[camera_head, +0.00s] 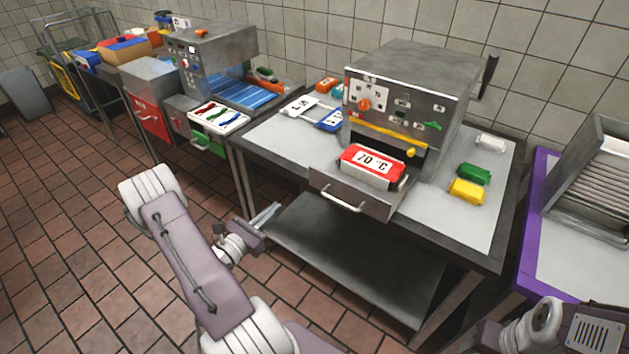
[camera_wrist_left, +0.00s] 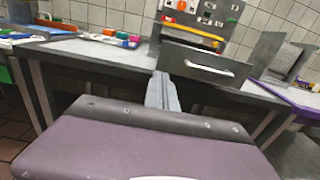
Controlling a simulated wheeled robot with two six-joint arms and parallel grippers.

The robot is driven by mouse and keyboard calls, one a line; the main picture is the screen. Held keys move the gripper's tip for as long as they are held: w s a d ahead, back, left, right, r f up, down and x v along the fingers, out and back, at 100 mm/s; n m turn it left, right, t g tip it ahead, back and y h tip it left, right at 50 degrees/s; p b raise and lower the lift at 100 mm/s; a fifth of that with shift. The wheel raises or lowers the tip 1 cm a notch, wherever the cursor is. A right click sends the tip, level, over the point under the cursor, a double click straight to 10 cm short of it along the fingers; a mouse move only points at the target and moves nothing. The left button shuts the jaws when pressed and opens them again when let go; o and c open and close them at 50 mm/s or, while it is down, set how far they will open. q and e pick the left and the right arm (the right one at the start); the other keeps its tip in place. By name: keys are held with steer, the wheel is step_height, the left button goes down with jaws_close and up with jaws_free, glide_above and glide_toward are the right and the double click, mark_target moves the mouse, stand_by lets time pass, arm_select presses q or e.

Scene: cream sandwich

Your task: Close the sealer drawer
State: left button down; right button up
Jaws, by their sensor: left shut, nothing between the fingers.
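The sealer (camera_head: 405,85) is a grey metal box on the middle table. Its drawer (camera_head: 327,188) is pulled out at the front and holds a red pack with a white "70 °C" label (camera_head: 371,166). A curved metal handle (camera_head: 343,203) is on the drawer front. In the left wrist view the drawer front (camera_wrist_left: 180,62) and handle (camera_wrist_left: 208,69) are ahead and to the right of the fingers. My left gripper (camera_head: 268,213) is shut and empty, left of the drawer and apart from it; its fingers also show in the left wrist view (camera_wrist_left: 162,85). My right gripper is out of view.
Green (camera_head: 474,174) and yellow (camera_head: 467,191) packs lie right of the sealer. White (camera_head: 299,106) and blue (camera_head: 331,120) items lie to its left. A purple-edged table (camera_head: 531,240) stands at the right. The lower shelf (camera_head: 330,260) is bare. Open floor lies at the left.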

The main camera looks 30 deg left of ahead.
arm_select(q)
steer(key=w+d+p, duration=0.1)
steer(key=w, duration=1.3)
steer(key=shift+p, duration=0.4)
steer(key=shift+w+a, duration=0.1)
